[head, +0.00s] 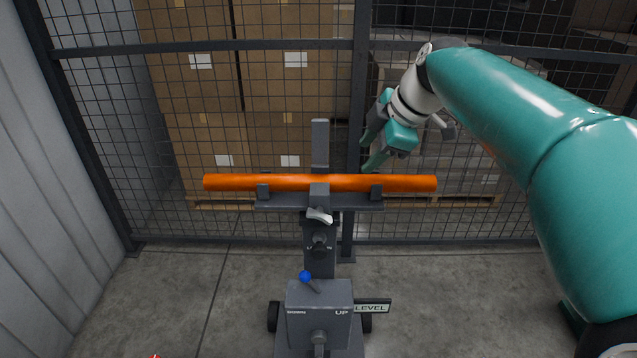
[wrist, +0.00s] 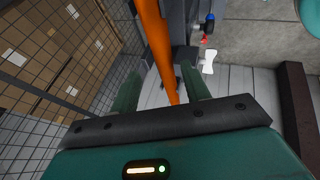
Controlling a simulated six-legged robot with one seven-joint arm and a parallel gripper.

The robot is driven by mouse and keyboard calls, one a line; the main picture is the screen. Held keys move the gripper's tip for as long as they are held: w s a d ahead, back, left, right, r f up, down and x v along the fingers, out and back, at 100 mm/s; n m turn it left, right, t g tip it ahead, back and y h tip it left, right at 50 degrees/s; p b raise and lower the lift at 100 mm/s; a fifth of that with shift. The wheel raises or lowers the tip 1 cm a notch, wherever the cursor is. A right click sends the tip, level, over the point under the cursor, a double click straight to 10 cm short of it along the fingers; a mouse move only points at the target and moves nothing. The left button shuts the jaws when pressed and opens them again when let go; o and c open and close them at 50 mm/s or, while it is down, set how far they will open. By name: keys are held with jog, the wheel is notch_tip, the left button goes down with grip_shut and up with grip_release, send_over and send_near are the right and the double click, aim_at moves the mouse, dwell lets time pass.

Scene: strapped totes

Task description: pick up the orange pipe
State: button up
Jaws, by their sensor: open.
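The orange pipe (head: 235,183) lies level across a grey stand (head: 320,255), resting in a cradle with short upright posts. In the head view my gripper (head: 368,152) is open, above and behind the right half of the pipe, with its fingers pointing down and left. In the wrist view the pipe (wrist: 157,45) runs from the top edge down between the two open fingers of my gripper (wrist: 160,88). The pipe appears beyond the fingertips, and I cannot tell how far. Nothing is held.
A wire mesh fence (head: 100,130) stands behind the stand, with stacked cardboard boxes (head: 205,90) beyond it. A corrugated wall (head: 40,200) is at left. The stand carries a blue-knobbed lever (head: 305,277) and a "LEVEL" sign (head: 372,308). Floor on both sides is clear.

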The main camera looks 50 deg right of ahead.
aim_at(344, 178)
jog(key=x, duration=0.6)
jog(key=shift+f, duration=0.15)
jog(key=x, duration=0.5)
jog(key=shift+w, duration=0.15)
jog(key=shift+c, duration=0.5)
jog(key=c, duration=0.9)
